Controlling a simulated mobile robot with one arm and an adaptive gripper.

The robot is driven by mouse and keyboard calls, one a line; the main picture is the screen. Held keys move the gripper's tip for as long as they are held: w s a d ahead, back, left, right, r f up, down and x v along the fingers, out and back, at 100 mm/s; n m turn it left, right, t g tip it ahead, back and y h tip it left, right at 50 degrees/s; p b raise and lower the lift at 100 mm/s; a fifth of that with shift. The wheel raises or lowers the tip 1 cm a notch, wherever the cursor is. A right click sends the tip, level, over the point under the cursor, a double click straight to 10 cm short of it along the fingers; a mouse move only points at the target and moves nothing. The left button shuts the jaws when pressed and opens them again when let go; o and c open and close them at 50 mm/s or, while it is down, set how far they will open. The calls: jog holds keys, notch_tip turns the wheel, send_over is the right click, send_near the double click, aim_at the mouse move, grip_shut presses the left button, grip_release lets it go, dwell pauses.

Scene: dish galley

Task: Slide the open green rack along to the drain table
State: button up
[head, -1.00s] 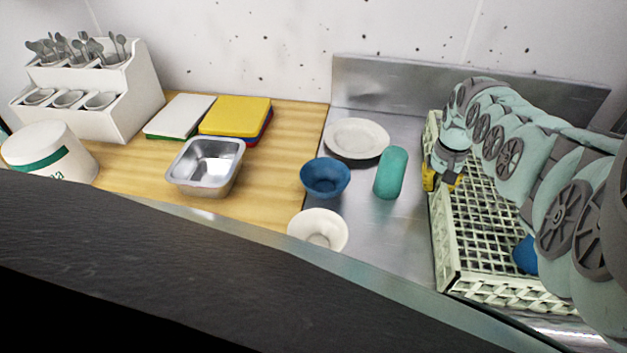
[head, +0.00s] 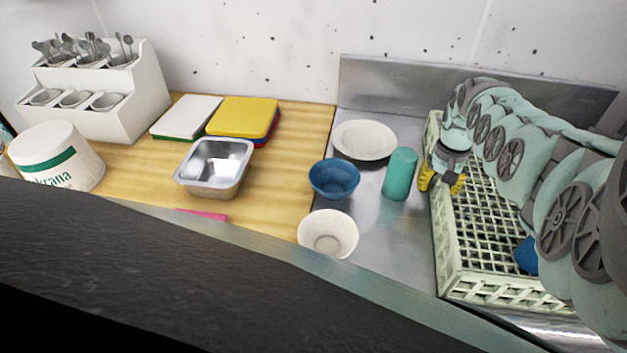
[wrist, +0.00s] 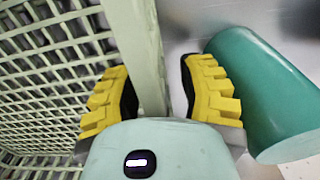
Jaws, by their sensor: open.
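The open green rack (head: 500,288) is a pale green lattice crate at the right of the head view, partly hidden behind my arm. A blue item (head: 524,256) shows inside it. My gripper (head: 442,181) is at the rack's left wall with its yellow fingers apart. In the wrist view the rack's wall (wrist: 138,35) runs between the fingers of my gripper (wrist: 158,80), one on each side. I see no clear grip on the wall. The rack stands at the right of a steel surface (head: 385,240); I cannot tell whether this is the drain table.
A teal tumbler (head: 400,174) stands close left of my gripper; it is beside the outer finger in the wrist view (wrist: 265,85). A white plate (head: 364,140), blue bowl (head: 334,178) and white bowl (head: 328,234) are further left. A steel pan (head: 214,167) is on the wooden counter.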

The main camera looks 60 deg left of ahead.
jog(key=shift+r, duration=0.1)
jog(key=shift+w+r, duration=0.1)
jog(key=shift+r, duration=0.35)
notch_tip(320, 180, up, 11)
jog(key=shift+f, duration=0.1)
dwell(0.4)
dwell(0.4)
